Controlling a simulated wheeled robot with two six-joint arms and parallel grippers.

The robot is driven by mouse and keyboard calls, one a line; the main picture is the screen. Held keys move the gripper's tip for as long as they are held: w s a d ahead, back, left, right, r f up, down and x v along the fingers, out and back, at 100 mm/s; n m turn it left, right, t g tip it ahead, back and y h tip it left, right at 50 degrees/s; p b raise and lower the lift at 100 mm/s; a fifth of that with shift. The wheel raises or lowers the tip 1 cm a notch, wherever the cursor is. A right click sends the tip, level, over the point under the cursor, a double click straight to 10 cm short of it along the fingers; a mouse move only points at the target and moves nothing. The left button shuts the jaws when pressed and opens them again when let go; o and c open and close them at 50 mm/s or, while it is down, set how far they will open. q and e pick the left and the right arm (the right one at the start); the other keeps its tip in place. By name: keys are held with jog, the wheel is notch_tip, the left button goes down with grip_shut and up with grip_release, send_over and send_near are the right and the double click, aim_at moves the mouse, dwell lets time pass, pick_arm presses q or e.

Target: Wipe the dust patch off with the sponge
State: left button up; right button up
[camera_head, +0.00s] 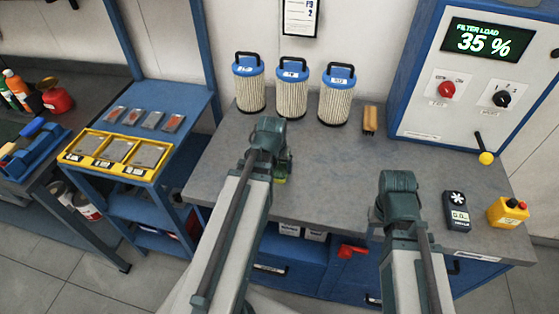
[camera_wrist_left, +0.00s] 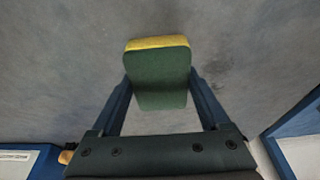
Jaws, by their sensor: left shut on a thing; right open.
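My left gripper (camera_head: 281,166) is over the grey worktop (camera_head: 330,160), mostly hidden behind its own wrist in the head view. It is shut on the sponge (camera_wrist_left: 157,72), which is dark green with a yellow layer. A sliver of the sponge (camera_head: 280,181) shows below the gripper. In the left wrist view, a faint dark smudge, seemingly the dust patch (camera_wrist_left: 222,80), lies on the worktop just right of the sponge and the finger. I cannot tell if the sponge touches the worktop. My right gripper (camera_head: 381,214) is open near the front edge, its fingers mostly hidden.
Three filter cartridges (camera_head: 293,92) and a wooden-backed brush-like block (camera_head: 370,120) stand at the back. A control cabinet (camera_head: 465,80) reads "FILTER LOAD 35 %". A dark meter (camera_head: 457,211) and a yellow button box (camera_head: 508,213) sit at right. The worktop's middle is clear.

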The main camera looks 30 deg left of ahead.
aim_at(278, 166)
pick_arm(q)
jog(key=shift+r, duration=0.1)
jog(key=shift+r+p, duration=0.15)
jog(key=shift+p, duration=0.15)
notch_tip(278, 166, up, 6)
jog(key=p, duration=0.5)
jog(key=shift+f, duration=0.2)
jog(key=shift+p, duration=0.3)
notch_tip(278, 166, up, 3)
jog(key=p, duration=0.3)
jog(key=shift+r, duration=0.1)
